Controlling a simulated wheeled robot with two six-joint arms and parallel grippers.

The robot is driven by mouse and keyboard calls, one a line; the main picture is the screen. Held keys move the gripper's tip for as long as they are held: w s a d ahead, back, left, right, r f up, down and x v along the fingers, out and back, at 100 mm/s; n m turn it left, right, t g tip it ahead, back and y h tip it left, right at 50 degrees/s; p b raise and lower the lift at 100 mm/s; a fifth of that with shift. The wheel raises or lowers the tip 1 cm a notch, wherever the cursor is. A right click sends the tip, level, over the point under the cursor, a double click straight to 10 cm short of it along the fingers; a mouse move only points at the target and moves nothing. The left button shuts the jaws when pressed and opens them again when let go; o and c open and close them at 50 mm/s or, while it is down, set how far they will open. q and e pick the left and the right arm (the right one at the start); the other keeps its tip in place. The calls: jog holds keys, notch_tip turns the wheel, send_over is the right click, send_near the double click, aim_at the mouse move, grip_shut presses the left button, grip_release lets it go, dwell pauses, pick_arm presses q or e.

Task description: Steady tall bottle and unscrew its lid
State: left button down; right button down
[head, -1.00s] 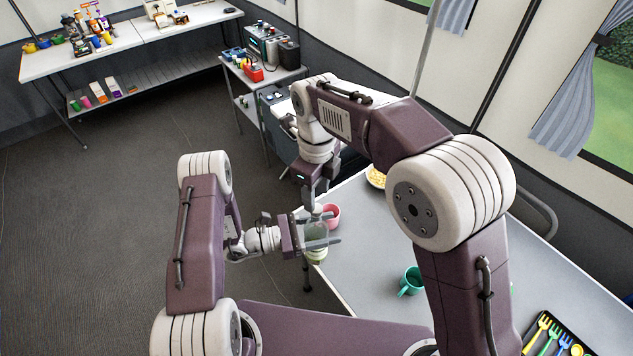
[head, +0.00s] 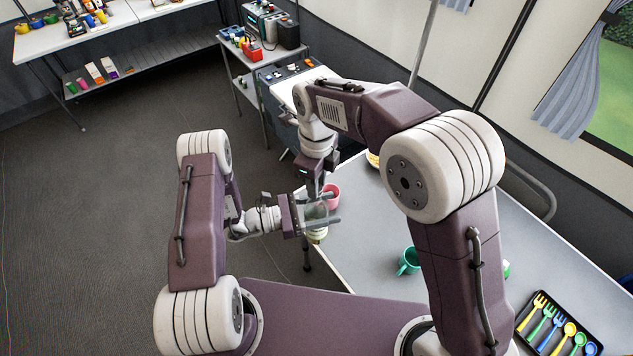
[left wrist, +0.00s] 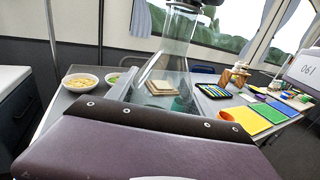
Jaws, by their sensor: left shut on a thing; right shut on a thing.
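The tall bottle (head: 316,222) is clear, with a pale greenish lower part, and stands upright at the table's near left corner. My left gripper (head: 320,213) reaches in from the left and is shut around the bottle's body. In the left wrist view the clear bottle (left wrist: 170,55) rises in front of the camera, with a dark part at its top edge. My right gripper (head: 314,192) points down from above and is shut on the lid at the bottle's top. The lid itself is mostly hidden by the fingers.
A pink cup (head: 331,195) stands close behind the bottle. A teal mug (head: 408,261) and a black cutlery tray (head: 537,337) are farther right on the grey table (head: 455,250). In the left wrist view, bowls (left wrist: 81,81) and coloured mats (left wrist: 245,121) show.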

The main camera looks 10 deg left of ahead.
jog(key=n, duration=0.5)
jog(key=shift+n, duration=0.3)
jog(key=n, duration=0.3)
jog(key=shift+w, duration=0.1)
jog(key=n, duration=0.6)
jog(key=shift+r+n, duration=0.1)
jog(key=shift+n, duration=0.2)
jog(key=n, duration=0.6)
jog(key=shift+n, duration=0.4)
jog(key=n, duration=0.6)
jog(key=shift+a+n, duration=0.1)
jog(key=shift+n, duration=0.2)
jog(key=n, duration=1.2)
jog(key=shift+n, duration=0.4)
jog(key=n, duration=0.6)
jog(key=shift+r, duration=0.1)
jog(key=n, duration=0.5)
jog(key=shift+n, duration=0.3)
